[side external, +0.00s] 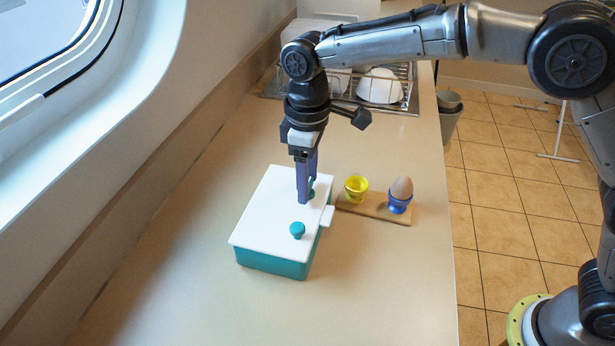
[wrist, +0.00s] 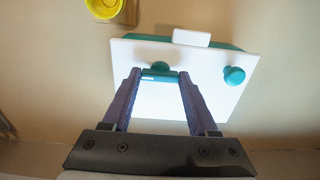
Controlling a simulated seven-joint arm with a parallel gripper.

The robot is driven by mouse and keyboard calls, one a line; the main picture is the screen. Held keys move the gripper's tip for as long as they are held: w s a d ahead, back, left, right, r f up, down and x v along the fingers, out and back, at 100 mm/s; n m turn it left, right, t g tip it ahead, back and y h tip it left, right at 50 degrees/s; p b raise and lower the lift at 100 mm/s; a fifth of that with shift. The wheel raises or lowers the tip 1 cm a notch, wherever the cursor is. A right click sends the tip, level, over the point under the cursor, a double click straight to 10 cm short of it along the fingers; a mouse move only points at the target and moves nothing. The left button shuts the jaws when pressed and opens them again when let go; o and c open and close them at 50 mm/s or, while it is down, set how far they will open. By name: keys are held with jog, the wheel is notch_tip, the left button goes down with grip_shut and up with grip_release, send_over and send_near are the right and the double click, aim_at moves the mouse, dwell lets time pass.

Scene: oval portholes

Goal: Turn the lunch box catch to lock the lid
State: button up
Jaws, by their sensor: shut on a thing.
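The lunch box (side external: 270,262) is a teal box with a white lid (side external: 265,208) lying on it, on the counter. A round teal knob (side external: 297,230) stands on the lid's near part; it also shows in the wrist view (wrist: 234,76). My gripper (side external: 307,198) points down at the lid's far right part. In the wrist view its fingers are shut on a teal catch (wrist: 158,70), one finger on each side. The fingers partly hide the catch in the side view. A white tab (side external: 327,215) sticks out from the box's right side.
A wooden board (side external: 372,210) right of the box holds a yellow cup (side external: 356,188) and a blue egg cup (side external: 399,205) with a brown egg (side external: 402,187). A dish rack (side external: 405,80) stands at the back. The counter in front and left of the box is clear.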

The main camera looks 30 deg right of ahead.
jog(key=o, duration=1.4)
notch_tip(320, 180, up, 14)
jog(key=shift+f, duration=0.1)
